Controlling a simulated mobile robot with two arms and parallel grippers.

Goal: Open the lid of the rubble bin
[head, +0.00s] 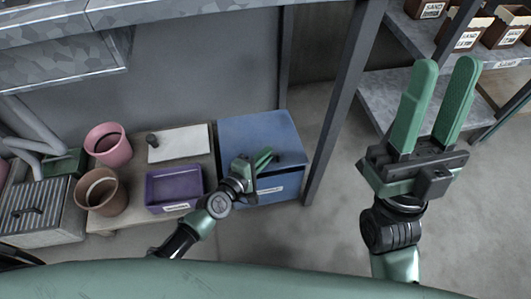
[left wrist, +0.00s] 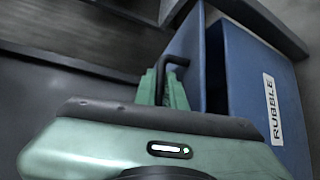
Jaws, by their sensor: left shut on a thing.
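The blue rubble bin (head: 278,187) stands on the floor right of the low bench, its lid (head: 255,130) on top. In the left wrist view the bin front (left wrist: 255,85) carries a white RUBBLE label (left wrist: 272,108). A dark gap shows between that front and the blue lid (left wrist: 187,45); how far the lid is raised is hard to tell. My left gripper (head: 265,158) is at the lid's front edge. In the left wrist view its green fingers (left wrist: 162,88) are shut on the black lid handle (left wrist: 178,62). My right gripper (head: 445,65) is open and empty, away at the right.
The bench holds a purple tray (head: 173,187), a white board (head: 178,143), a pink pot (head: 108,144) and a brown pot (head: 101,191). A grey post (head: 345,100) stands just right of the bin. Shelves with SAND boxes (head: 468,35) are at the upper right.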

